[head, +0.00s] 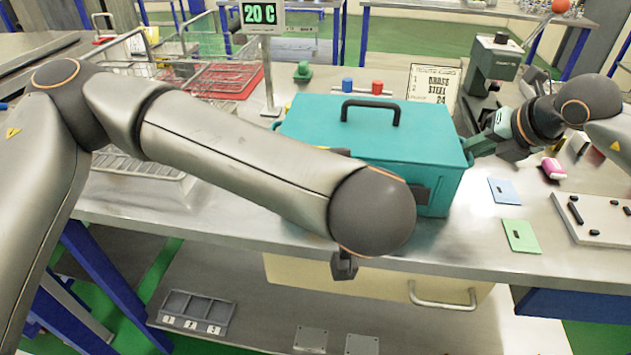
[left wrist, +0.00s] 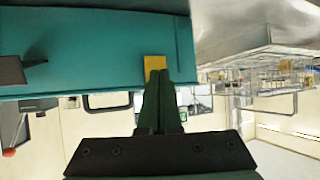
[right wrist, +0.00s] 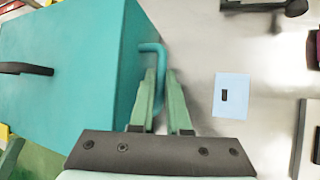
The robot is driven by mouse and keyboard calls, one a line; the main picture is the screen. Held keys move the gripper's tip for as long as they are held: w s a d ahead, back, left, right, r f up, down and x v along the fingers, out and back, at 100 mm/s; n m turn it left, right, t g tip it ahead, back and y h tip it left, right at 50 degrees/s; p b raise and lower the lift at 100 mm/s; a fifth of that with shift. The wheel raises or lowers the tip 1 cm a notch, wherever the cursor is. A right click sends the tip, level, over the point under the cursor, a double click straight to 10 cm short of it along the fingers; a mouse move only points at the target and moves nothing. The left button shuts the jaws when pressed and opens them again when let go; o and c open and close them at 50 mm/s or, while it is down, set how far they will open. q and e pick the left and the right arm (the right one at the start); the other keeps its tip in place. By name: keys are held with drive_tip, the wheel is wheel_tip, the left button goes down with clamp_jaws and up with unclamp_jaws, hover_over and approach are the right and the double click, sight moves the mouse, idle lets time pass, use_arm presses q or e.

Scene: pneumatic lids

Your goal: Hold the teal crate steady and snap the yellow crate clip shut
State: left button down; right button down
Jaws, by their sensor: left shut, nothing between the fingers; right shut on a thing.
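The teal crate (head: 300,115) stands on the bench with its lid down and a black handle on top. My right gripper (right wrist: 160,85) is shut on the teal side handle (right wrist: 154,48) at the crate's right end. It also shows beside the crate in the head view (head: 480,146).
Right of the crate lie a blue card (head: 504,191), a green card (head: 521,236) and a pale tray (head: 598,218) with black parts. A sign reading 20 C (head: 263,14) and red and blue cylinders (head: 362,87) stand behind. Wire baskets (head: 200,70) are at the left.

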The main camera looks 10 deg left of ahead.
use_arm(q)
drive_tip(key=shift+s, duration=2.5)
use_arm(e)
drive_tip(key=shift+r, duration=0.15)
use_arm(q)
drive_tip(key=shift+d, duration=0.1)
drive_tip(key=v, duration=0.7)
drive_tip(key=shift+s, duration=0.25)
drive_tip(key=shift+r, duration=0.15)
use_arm(e)
drive_tip(key=c, duration=0.8)
unclamp_jaws()
drive_tip(key=v, duration=1.2)
drive_tip(key=shift+d, duration=0.15)
